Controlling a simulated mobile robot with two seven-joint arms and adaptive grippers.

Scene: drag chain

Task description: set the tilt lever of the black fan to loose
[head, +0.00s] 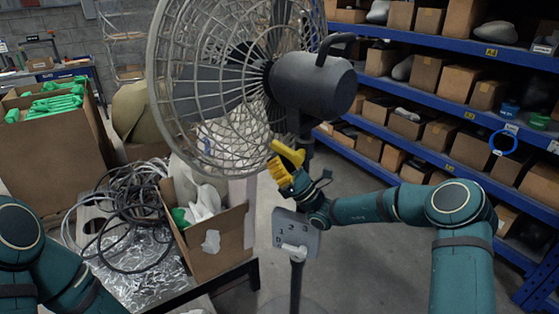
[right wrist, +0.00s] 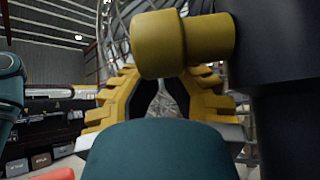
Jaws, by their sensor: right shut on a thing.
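The black fan (head: 312,83) stands in the middle of the head view, its wire cage facing left. Its yellow tilt lever (head: 289,152) sticks out to the left below the motor housing, beside the pole. My right gripper (head: 278,171), with yellow ribbed fingers, is at the lever from below and is shut on it. In the right wrist view the lever (right wrist: 182,42) lies large across the top, just beyond the fingers (right wrist: 160,88); the exact contact is hard to see. Only part of my left arm shows at the lower left; its gripper is out of view.
A grey control panel (head: 297,234) sits on the fan's pole below my gripper. An open cardboard box (head: 218,241) and tangled cables (head: 125,215) lie on a table at left. Blue shelves (head: 440,60) with boxes line the right.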

